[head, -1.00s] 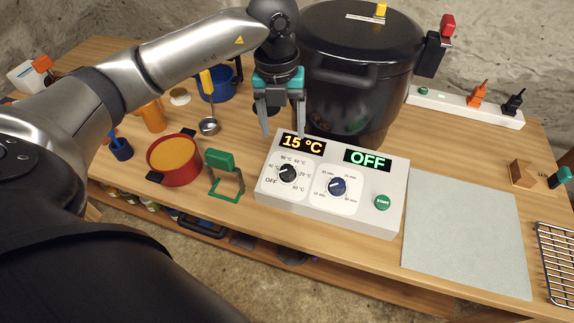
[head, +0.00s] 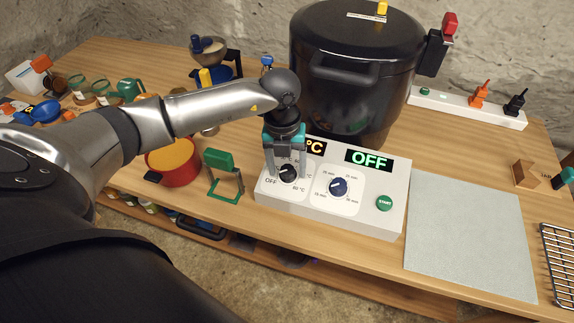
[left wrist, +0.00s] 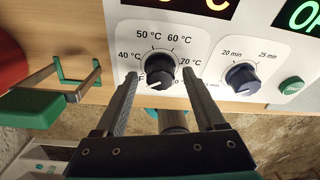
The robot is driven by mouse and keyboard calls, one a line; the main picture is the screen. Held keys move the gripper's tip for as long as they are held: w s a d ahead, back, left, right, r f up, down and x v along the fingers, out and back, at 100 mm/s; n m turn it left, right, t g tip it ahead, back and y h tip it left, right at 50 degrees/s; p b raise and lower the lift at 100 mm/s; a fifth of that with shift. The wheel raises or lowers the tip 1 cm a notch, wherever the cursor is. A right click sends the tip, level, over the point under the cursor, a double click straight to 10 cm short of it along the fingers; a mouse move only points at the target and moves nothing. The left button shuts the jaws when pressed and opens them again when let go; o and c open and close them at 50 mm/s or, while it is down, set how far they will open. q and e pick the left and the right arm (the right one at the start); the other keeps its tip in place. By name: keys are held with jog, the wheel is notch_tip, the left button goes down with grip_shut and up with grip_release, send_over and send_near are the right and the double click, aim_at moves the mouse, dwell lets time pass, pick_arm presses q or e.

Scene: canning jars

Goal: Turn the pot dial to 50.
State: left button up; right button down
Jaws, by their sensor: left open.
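The pot dial (head: 288,174) is a black knob with a white mark on the white control box (head: 340,216). In the left wrist view the dial (left wrist: 160,78) has 40, 50, 60 and 70 °C printed around it, and its white mark points to the lower left, near the partly hidden OFF label. My left gripper (head: 288,171) is open, pointing down over the dial. In the left wrist view its fingertips (left wrist: 159,74) lie on either side of the dial; contact cannot be told. My arm partly covers the orange temperature display (head: 315,147).
A blue timer dial (head: 338,188) and green START button (head: 384,203) sit right of the dial. The black pot (head: 350,90) stands behind the box. A green-handled frame (head: 222,175) and red pot (head: 174,164) stand left. A grey mat (head: 470,240) lies right.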

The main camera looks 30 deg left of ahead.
pick_arm(q)
jog(key=shift+c, duration=0.3)
grip_shut()
jog(key=shift+m, duration=0.3)
jog(key=m+y+b, duration=0.1)
jog(key=m, duration=0.3)
jog(key=shift+d+m, duration=0.1)
jog(key=shift+m, duration=0.2)
jog(key=m+y+b, duration=0.1)
jog(key=m, duration=0.3)
jog(key=m+y+b, duration=0.1)
jog(key=m+b, duration=0.1)
jog(key=m, duration=0.3)
jog(key=shift+d+f+m+t, duration=0.1)
jog(key=shift+m+t, duration=0.3)
jog(key=m+y+b, duration=0.1)
jog(key=m+b, duration=0.1)
jog(key=m, duration=0.2)
jog(key=shift+s+t, duration=0.1)
jog(key=shift+t, duration=0.3)
jog(key=shift+m+b, duration=0.3)
jog(key=shift+b, duration=0.05)
jog(key=shift+d, duration=0.1)
